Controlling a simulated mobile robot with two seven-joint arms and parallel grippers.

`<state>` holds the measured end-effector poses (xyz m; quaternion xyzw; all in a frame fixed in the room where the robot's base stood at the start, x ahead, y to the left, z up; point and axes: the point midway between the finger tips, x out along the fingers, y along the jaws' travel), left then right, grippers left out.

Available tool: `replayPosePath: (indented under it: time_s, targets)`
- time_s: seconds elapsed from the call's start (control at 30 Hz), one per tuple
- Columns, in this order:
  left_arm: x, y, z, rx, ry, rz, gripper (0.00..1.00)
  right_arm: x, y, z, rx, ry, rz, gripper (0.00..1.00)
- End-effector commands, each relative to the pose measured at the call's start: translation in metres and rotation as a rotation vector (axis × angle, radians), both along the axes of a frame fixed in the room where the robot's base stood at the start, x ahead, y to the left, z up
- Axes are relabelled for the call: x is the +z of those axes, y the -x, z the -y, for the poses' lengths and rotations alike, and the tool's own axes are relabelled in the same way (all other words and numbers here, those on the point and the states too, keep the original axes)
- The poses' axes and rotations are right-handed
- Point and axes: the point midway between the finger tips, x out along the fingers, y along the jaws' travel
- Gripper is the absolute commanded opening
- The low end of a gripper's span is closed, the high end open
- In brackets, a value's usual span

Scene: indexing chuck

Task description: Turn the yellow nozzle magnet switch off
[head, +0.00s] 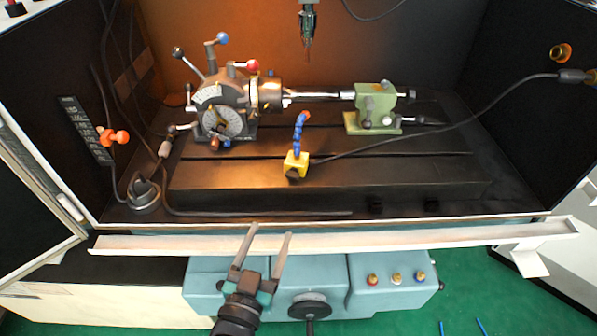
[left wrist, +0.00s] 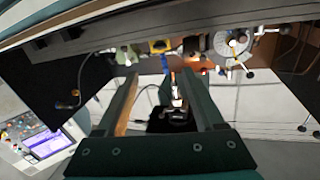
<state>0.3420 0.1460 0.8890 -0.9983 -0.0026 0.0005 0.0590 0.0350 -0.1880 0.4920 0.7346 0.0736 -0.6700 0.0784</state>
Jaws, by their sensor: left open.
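The yellow nozzle magnet (head: 300,159) sits on the dark slotted machine bed, with a blue segmented hose (head: 298,135) and orange tip rising from it. A small dark round spot (head: 293,174), perhaps its switch, shows low on its front; its setting is too small to tell. In the left wrist view the yellow magnet (left wrist: 158,46) shows small, beyond the fingertips. My left gripper (head: 270,233) is open and empty, in front of the machine's pale front ledge, below and nearer than the magnet. My right gripper is in neither view.
The indexing chuck (head: 222,115) with ball-ended levers stands left of the magnet, the green tailstock (head: 374,108) behind right. A black cable runs right from the magnet. The pale ledge (head: 330,238) lies between my gripper and the bed. The bed right of the magnet is mostly clear.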

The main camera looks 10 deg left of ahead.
Motion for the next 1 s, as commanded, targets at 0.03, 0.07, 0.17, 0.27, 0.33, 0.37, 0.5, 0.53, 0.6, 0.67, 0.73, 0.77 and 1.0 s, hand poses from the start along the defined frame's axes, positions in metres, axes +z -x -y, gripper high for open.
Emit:
replayPosePath:
  time_s: [0.03, 0.07, 0.17, 0.27, 0.33, 0.37, 0.5, 0.53, 0.6, 0.67, 0.73, 0.77, 1.0]
  targets:
    - [0.000, -0.003, 0.000, 0.001, 0.000, 0.004, 0.70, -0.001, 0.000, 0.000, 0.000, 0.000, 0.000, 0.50]
    - [0.000, -0.006, 0.000, 0.001, 0.000, 0.004, 0.70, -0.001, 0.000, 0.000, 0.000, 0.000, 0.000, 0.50]
    - [0.000, -0.018, 0.000, 0.000, 0.000, 0.006, 0.70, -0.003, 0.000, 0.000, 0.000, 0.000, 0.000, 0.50]
    - [0.000, -0.034, 0.000, 0.000, 0.001, 0.006, 0.70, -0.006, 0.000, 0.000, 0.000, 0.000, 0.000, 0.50]
    - [0.000, -0.046, 0.000, 0.000, 0.001, 0.006, 0.70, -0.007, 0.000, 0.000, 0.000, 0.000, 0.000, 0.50]
    - [0.000, -0.051, 0.000, -0.001, 0.001, 0.005, 0.70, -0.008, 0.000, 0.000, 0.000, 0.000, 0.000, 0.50]
    - [0.000, -0.075, 0.000, -0.001, 0.001, 0.005, 0.70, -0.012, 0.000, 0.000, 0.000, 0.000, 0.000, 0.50]
    - [0.000, -0.080, 0.000, 0.000, 0.002, 0.004, 0.70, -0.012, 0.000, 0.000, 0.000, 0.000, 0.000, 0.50]
    - [0.000, -0.091, 0.000, 0.000, 0.002, 0.004, 0.70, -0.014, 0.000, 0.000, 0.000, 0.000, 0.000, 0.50]
    - [0.000, -0.101, 0.000, 0.000, 0.002, 0.004, 0.70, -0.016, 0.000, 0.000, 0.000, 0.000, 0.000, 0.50]
    - [0.000, -0.112, -0.001, 0.000, 0.002, 0.004, 0.70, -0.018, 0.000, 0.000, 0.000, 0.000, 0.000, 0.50]
    - [0.000, -0.117, -0.001, 0.000, 0.002, 0.004, 0.70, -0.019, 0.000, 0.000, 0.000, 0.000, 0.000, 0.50]
    - [0.000, -0.143, -0.001, 0.000, 0.002, 0.002, 0.70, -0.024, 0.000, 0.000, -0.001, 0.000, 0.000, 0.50]
